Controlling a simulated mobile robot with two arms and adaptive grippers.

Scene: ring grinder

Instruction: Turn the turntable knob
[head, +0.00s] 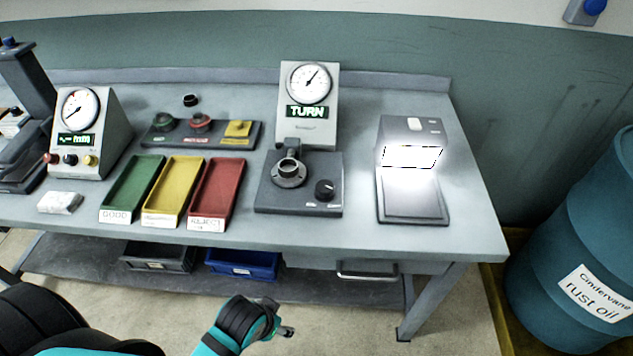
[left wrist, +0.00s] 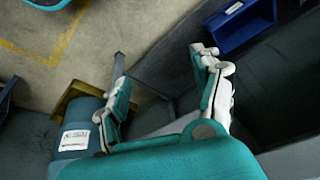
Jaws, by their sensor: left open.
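The turntable knob (head: 325,189) is a small black round knob at the right front of the dark turntable base (head: 299,208) on the workbench. A metal ring-shaped turntable (head: 289,173) sits to its left. A dial gauge (head: 309,84) with a green "TURN" display stands behind. My left gripper (head: 286,331) is low in front of the bench, below and apart from the knob. In the left wrist view the left gripper (left wrist: 155,95) has its fingers spread with nothing between them. My right gripper is not seen.
Green (head: 133,187), yellow (head: 174,190) and red (head: 217,192) trays lie left of the turntable base. A lit lamp unit (head: 412,203) stands to its right. Bins (head: 243,262) sit under the bench. A blue drum (head: 577,240) stands at the far right.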

